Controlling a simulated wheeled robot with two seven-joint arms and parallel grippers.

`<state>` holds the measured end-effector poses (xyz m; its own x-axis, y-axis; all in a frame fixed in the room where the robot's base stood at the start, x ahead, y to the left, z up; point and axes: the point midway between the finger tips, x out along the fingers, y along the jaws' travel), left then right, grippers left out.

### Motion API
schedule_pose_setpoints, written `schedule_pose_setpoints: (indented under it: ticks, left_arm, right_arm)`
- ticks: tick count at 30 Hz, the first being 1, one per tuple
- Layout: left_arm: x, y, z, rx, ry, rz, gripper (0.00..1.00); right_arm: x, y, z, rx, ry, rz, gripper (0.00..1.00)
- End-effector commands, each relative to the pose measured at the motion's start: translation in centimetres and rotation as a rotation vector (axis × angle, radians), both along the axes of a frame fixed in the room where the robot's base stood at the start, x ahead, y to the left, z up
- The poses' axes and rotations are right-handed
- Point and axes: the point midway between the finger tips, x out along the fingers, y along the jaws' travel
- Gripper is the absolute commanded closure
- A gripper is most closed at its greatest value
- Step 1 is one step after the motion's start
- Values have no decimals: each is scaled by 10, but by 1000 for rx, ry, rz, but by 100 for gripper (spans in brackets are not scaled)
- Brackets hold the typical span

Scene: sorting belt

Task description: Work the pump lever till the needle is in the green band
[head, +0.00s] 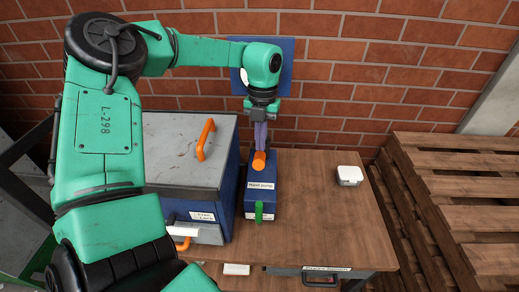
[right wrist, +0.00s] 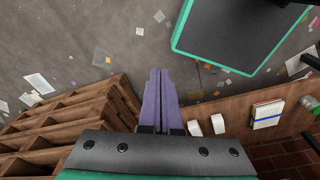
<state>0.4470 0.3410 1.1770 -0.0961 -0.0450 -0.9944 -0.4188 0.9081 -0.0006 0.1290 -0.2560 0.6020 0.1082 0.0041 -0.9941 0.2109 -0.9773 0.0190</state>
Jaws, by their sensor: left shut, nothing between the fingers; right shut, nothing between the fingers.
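The blue hand pump (head: 262,198), with a "Hand pump" label, stands on the wooden table. The orange grip of its lever (head: 259,161) shows at the top; the rest of the lever is hard to make out. A green part (head: 259,212) is on the pump's front. My left gripper (head: 260,143) is shut and empty, its purple fingers pointing down at the orange grip; I cannot tell whether they touch. A blue wall panel (head: 286,48) is behind my left arm, which hides most of a white dial; needle and green band are hidden. My right gripper (right wrist: 158,72) is shut and empty.
A blue box with a grey top (head: 187,145) and orange handle (head: 206,139) stands left of the pump. A small white box (head: 349,175) sits on the table's right. Stacked wooden pallets (head: 440,190) stand at right. The table front right is clear.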

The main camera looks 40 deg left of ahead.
Motion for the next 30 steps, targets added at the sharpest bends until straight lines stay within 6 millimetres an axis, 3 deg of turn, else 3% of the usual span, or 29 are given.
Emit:
schedule_pose_setpoints:
  ticks: [1, 5, 10, 17, 27, 30]
  left_arm:
    - [-1, 0, -11, -1, 1, -1, 100]
    - [-2, -1, -21, 0, -1, 0, 100]
    - [-2, -1, -23, 0, -1, 0, 100]
    - [-2, -1, -25, 0, -1, 0, 100]
    - [-2, -1, -67, 1, 0, 0, 100]
    - [-2, -1, -70, 1, -2, 0, 100]
  right_arm:
    - [1, 4, -7, 5, -1, 0, 100]
    - [-4, 6, -12, 7, 7, 1, 100]
    - [-16, 2, -13, 3, 25, 1, 100]
    - [-16, -1, -15, -2, 26, 2, 100]
    - [-14, -4, -56, -6, 23, 2, 100]
    - [-13, -4, -60, -6, 22, 2, 100]
